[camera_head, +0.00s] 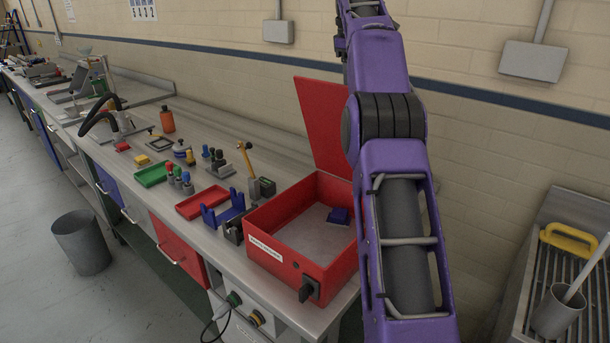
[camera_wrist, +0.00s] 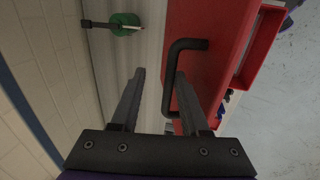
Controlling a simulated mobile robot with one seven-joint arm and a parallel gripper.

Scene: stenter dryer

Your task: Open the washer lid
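In the wrist view, a red panel (camera_wrist: 195,22) carries a dark U-shaped handle (camera_wrist: 170,80). I cannot tell for sure whether this panel is the washer lid. My gripper (camera_wrist: 157,75) is open, its two dark fingers spread apart. The handle's long bar shows between the fingers, nearer the right one; contact is not clear. In the head view, a red box (camera_head: 262,222) on the bench has a red lid (camera_head: 322,120) standing raised at its back. My gripper is out of the head view.
A grey bench (camera_head: 195,118) along the wall holds a red tray (camera_head: 202,202), a green tray (camera_head: 152,174) and small tools. A grey bin (camera_head: 80,243) stands on the floor. A slatted rack (camera_head: 545,270) is at right. A green round object (camera_wrist: 125,24) lies beside the panel.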

